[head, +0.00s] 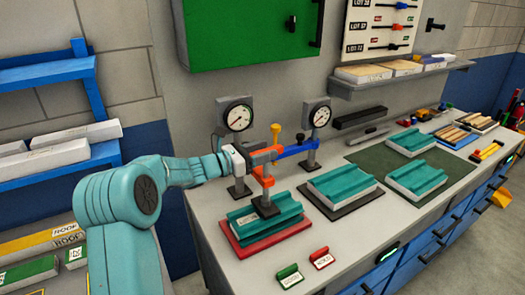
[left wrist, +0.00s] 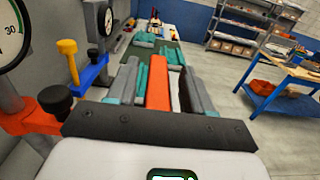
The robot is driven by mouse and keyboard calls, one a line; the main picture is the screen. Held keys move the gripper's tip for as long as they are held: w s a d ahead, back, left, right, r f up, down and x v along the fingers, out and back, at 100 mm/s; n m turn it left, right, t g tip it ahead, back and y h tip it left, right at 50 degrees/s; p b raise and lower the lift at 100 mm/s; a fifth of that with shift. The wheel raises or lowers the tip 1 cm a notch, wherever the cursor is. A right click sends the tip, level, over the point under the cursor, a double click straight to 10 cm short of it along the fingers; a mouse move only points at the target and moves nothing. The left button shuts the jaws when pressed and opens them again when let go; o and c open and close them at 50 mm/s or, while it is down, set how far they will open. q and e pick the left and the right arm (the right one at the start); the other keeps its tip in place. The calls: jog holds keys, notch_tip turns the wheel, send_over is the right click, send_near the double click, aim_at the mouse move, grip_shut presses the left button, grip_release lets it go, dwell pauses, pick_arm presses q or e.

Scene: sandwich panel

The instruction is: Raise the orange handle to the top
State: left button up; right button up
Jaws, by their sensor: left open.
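The orange clamp (head: 267,182) stands by the left gauge, its dark foot over a teal-topped panel (head: 281,207) on a red mat. My left gripper (head: 262,154) is open at the clamp's upper part. In the left wrist view, the orange handle (left wrist: 158,84) lies lengthwise between the two open fingers of this gripper (left wrist: 158,75). Teal shows between the handle and the left finger, and a dark gap shows on the right. An orange arm (left wrist: 28,118) with a black knob (left wrist: 55,100) sits left of the gripper. My right gripper is not in view.
A blue clamp arm (head: 300,148) with a yellow handle (head: 276,133) is close beside my left gripper. Two gauges (head: 238,116) (head: 319,116) stand behind. More teal-topped panels (head: 342,184) lie to the right. Green and red tags (head: 290,277) (head: 321,258) lie in front.

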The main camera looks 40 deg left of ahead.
pick_arm(q)
jog(key=shift+w+f, duration=0.1)
grip_shut()
notch_tip(320, 180, up, 5)
jog(key=shift+r+p, duration=0.1)
jog(key=shift+p, duration=1.15)
grip_release()
jog(key=shift+a+f, duration=0.1)
jog(key=shift+f, duration=0.1)
